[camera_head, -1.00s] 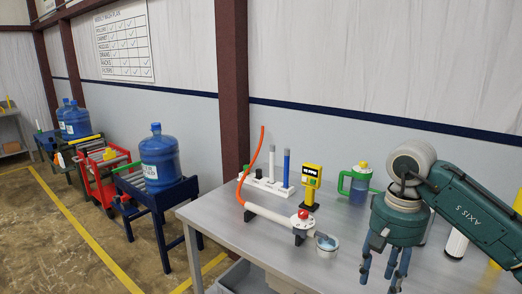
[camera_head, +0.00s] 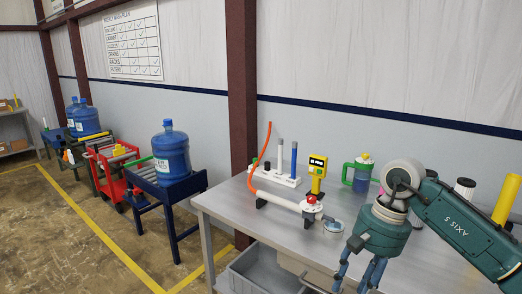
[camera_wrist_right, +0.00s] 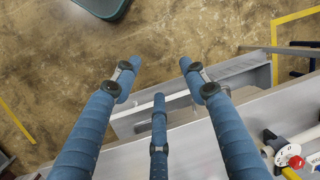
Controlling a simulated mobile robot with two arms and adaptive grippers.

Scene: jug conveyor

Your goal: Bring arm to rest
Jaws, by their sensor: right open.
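My right arm comes in from the right in the head view, with its gripper (camera_head: 362,272) hanging fingers down at the table's front edge. In the right wrist view the blue fingers (camera_wrist_right: 155,80) are spread apart with nothing between them. Below them are the floor and the edge of the grey table (camera_head: 225,205). The gripper is open and empty, in front of the white pipe fixture with a red knob (camera_head: 311,199), not touching it. My left gripper is not in view.
A grey bin (camera_head: 262,270) is under the table. A yellow meter (camera_head: 317,172), a rack with upright tubes (camera_head: 275,178) and a green-handled jug (camera_head: 358,173) stand on it. A blue water jug (camera_head: 171,153) sits on a blue stand at left. Open floor lies at front left.

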